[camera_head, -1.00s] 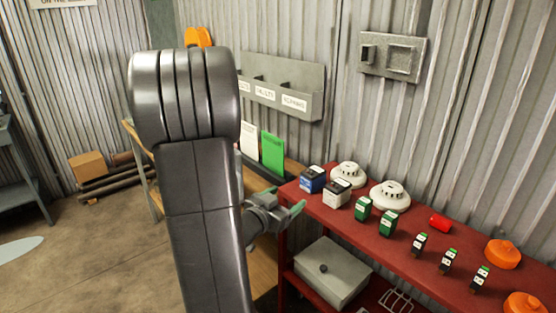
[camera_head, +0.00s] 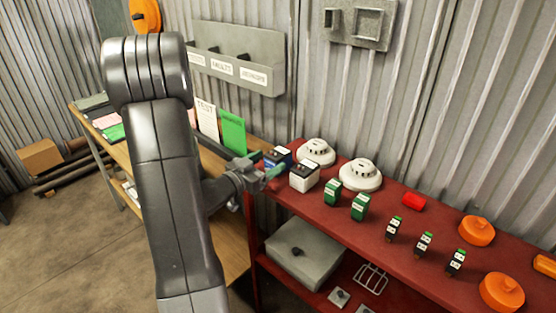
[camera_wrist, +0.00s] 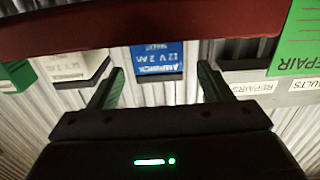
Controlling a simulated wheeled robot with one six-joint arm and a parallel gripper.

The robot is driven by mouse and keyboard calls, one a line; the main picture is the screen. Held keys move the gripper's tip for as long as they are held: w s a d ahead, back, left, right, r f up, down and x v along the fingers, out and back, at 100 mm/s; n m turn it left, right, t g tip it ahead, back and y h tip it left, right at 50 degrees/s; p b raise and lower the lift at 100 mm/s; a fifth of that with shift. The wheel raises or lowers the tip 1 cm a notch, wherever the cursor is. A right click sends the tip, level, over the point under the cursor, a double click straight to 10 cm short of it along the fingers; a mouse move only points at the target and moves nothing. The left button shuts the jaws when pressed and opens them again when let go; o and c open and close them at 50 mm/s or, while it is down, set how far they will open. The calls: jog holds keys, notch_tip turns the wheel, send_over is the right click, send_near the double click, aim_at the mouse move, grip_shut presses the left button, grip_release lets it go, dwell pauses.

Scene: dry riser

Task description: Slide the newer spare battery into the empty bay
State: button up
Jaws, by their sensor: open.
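A blue battery (camera_head: 278,155) and a white battery (camera_head: 304,177) stand side by side at the left end of the red shelf top. I cannot read which is newer. My gripper (camera_head: 272,178) is open and empty, at the shelf's left end close in front of the blue battery, which it partly hides; it also shows in the wrist view (camera_wrist: 158,88).
On the red shelf (camera_head: 340,225) stand white detectors (camera_head: 361,174), green blocks (camera_head: 360,206), small black-and-green items (camera_head: 394,229) and orange domes (camera_head: 477,231). A grey wall panel (camera_head: 360,22) with recesses hangs above. A green card (camera_head: 232,132) stands on the wooden bench to the left.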

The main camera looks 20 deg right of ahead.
aim_at(278, 152)
jog(key=p+x, duration=0.1)
jog(key=x, duration=0.4)
jog(key=shift+d, duration=0.15)
jog(key=shift+c, duration=0.2)
jog(key=shift+r, duration=0.1)
grip_shut()
notch_tip(278, 152, up, 10)
jog(key=shift+f+p, duration=0.15)
jog(key=shift+p, duration=0.15)
